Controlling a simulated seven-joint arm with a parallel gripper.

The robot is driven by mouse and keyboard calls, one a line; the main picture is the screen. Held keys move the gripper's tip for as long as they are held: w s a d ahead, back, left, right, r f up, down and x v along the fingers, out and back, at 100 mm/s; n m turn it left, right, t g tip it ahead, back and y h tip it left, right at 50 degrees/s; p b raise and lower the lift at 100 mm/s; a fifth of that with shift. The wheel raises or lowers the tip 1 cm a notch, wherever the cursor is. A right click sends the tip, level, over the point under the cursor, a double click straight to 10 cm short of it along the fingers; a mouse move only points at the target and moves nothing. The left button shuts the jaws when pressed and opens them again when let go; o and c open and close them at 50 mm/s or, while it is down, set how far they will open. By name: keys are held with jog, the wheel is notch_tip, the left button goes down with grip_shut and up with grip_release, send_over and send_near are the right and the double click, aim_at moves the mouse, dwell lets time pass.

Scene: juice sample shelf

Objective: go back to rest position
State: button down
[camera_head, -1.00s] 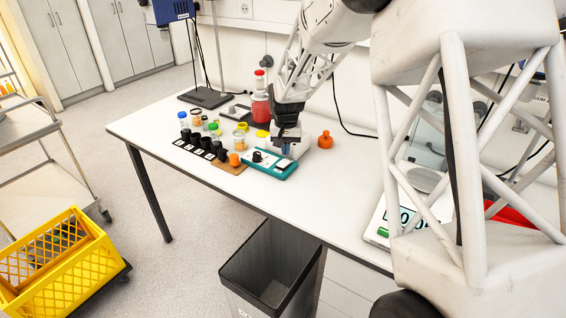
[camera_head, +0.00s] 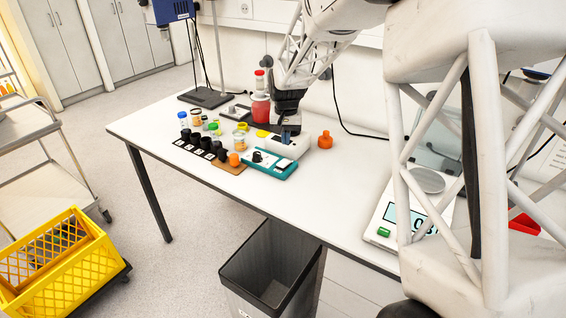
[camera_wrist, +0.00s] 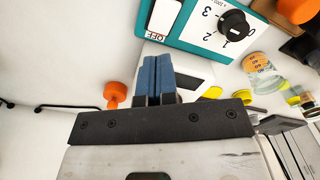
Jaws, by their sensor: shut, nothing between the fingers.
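My gripper (camera_head: 286,136) is over the back of the bench, just behind the teal device (camera_head: 271,164) with a black knob and a white rocker switch. In the wrist view its blue fingertips (camera_wrist: 161,80) are pressed together with nothing between them. The teal device (camera_wrist: 215,25) lies just beyond the fingertips there, showing its dial numbers and the switch marked OFF. A white box (camera_head: 311,136) stands behind the gripper and is partly covered by it.
An orange knob-shaped piece (camera_head: 325,140) stands right of the white box. Several small jars and black cups stand left of the device. A scale (camera_head: 385,222) is at the right. The bench front middle is clear.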

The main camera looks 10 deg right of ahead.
jog(key=s+r+n+t, duration=0.1)
jog(key=s+r, duration=0.3)
jog(key=s, duration=0.7)
jog(key=s+r, duration=0.4)
jog(key=s, duration=0.6)
jog(key=s+r+n+t, duration=0.1)
jog(key=s+r, duration=0.4)
jog(key=s, duration=0.6)
jog(key=s+f, duration=0.2)
jog(key=s, duration=1)
jog(key=shift+s+n+t, duration=0.3)
jog(key=shift+s+n, duration=0.05)
jog(key=shift+n, duration=0.05)
